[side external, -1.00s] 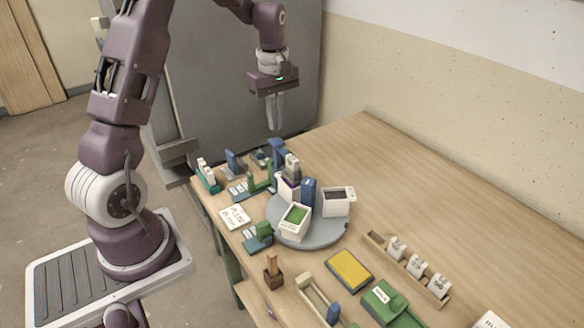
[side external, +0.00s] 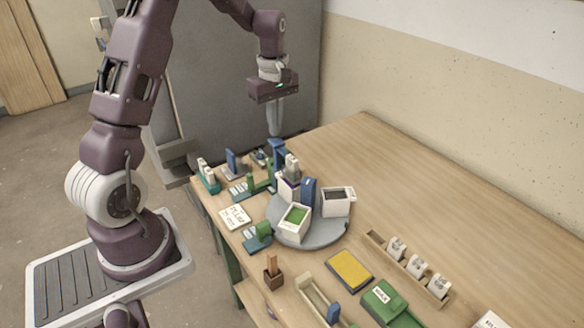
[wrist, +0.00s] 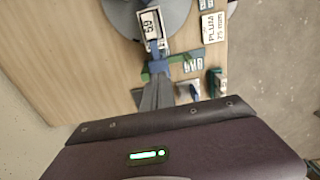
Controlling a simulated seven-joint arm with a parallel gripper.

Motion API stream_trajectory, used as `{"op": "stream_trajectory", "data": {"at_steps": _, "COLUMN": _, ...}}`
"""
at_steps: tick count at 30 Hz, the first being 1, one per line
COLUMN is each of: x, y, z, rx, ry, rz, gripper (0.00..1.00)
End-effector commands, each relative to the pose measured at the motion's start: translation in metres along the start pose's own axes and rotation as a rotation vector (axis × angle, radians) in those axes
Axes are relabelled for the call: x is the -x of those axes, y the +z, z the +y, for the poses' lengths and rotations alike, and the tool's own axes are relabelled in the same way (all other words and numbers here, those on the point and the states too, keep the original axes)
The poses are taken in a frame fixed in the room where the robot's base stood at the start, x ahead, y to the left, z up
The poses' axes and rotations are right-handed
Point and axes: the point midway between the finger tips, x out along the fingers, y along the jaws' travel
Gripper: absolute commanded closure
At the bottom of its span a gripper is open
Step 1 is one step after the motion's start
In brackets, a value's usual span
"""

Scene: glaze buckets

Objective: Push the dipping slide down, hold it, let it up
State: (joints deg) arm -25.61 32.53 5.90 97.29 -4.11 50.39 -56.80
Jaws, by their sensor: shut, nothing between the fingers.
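My gripper (side external: 274,133) is shut and empty, pointing down at the far end of the table. Its fingertips are just above a blue upright part (side external: 278,147) that appears to belong to the dipping slide. In the wrist view, my fingers (wrist: 158,86) end close to the blue part (wrist: 161,67); I cannot tell whether they touch. A pale holder marked with digits (wrist: 150,27) stands beside it. The buckets stand on a grey turntable (side external: 331,237): one with green glaze (side external: 295,216), one with dark grey contents (side external: 336,201), and one with purple (side external: 288,189), partly hidden.
Small green and blue stands (side external: 238,188) crowd the table's left edge, near a label card (side external: 235,217). A yellow pad (side external: 349,270), a green box (side external: 385,297) and a wooden rack of white pieces (side external: 414,266) lie nearer. The table's back right is clear.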

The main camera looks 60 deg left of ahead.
Motion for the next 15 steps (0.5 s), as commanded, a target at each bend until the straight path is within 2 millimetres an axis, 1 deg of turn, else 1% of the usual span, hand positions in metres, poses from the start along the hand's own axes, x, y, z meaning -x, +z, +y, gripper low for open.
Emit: {"op": "stream_trajectory", "data": {"at_steps": 15, "x": -0.021, "y": 0.000, "z": 0.000, "rx": 0.000, "ry": 0.000, "rz": 0.000, "gripper": 1.00}}
